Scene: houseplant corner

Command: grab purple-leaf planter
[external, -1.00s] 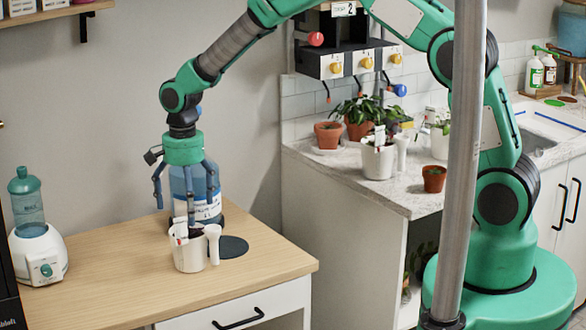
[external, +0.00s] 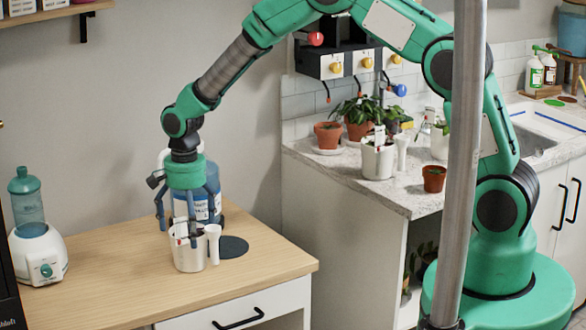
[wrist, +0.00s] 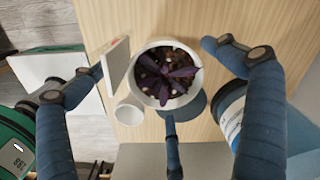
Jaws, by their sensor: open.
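The purple-leaf planter (external: 190,256) is a white pot upright on the wooden counter, with a white tag and a white side tube. In the wrist view the planter (wrist: 193,88) shows dark purple leaves over soil with pale pebbles. The tag stands at its left and the tube's round opening at its lower left. My gripper (external: 189,231) points down just above the pot. Its three blue fingers are spread open, with nothing held. In the wrist view the fingers reach in from left, right and below around the planter; contact cannot be told.
A large blue-and-white bottle (external: 208,207) stands close behind my gripper. A dark round pad (external: 235,246) lies right of the planter. A teal-topped white device (external: 38,252) stands at the left. More potted plants (external: 378,161) stand on the right counter.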

